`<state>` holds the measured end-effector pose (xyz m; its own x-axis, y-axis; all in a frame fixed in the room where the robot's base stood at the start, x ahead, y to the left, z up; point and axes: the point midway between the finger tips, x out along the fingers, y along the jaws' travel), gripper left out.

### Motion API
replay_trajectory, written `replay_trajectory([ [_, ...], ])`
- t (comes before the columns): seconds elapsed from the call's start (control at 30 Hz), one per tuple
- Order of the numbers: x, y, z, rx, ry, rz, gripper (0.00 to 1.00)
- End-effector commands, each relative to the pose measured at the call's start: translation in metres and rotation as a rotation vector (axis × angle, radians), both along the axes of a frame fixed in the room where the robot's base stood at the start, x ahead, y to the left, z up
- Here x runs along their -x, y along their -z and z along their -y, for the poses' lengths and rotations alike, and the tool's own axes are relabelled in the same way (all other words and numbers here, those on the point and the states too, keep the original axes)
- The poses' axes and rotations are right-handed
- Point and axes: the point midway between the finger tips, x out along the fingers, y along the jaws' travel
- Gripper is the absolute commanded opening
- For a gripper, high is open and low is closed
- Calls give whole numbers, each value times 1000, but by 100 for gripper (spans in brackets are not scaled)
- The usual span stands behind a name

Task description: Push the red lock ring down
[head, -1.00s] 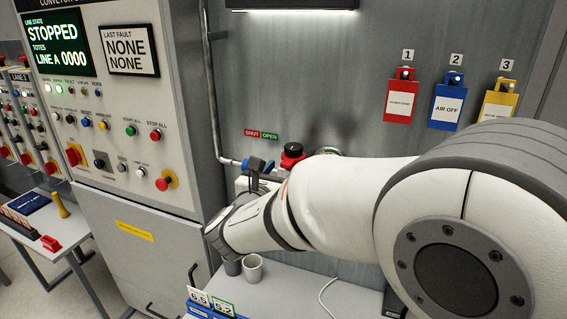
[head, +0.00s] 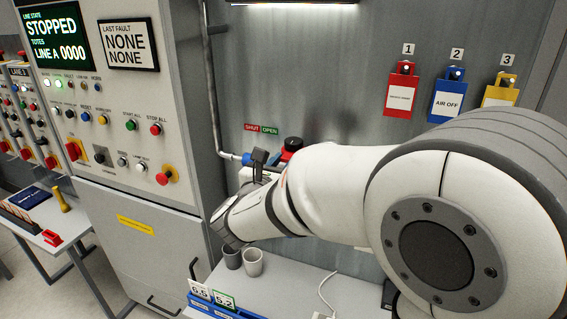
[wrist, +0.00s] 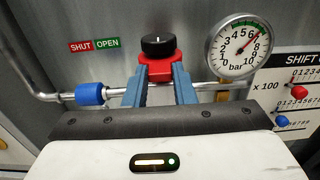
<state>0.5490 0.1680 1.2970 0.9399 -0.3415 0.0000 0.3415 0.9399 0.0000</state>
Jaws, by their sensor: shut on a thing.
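The red lock ring (wrist: 156,69) sits under a black round knob (wrist: 158,44) on the horizontal pipe in the wrist view. My gripper (wrist: 158,76) is shut on the ring, its two blue-grey fingers on the ring's left and right sides. The knob stands above the fingertips. In the head view, the black knob (head: 293,143) and a bit of the red ring (head: 286,154) show just above my arm.
A pressure gauge (wrist: 236,47) is close on the right and a blue pipe fitting (wrist: 90,94) on the left. A SHUT/OPEN label (wrist: 94,46) is on the wall. Two cups (head: 252,263) stand on the bench below my arm. Hanging tags (head: 400,90) are at the upper right.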

Motion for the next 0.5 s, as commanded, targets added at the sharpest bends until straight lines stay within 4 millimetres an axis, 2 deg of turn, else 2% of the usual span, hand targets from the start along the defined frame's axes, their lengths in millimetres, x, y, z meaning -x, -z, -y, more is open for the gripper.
replay_trajectory([
  [0.33,0,20,0,0,0,0,1],
  [0.5,0,20,0,1,0,-4,1],
])
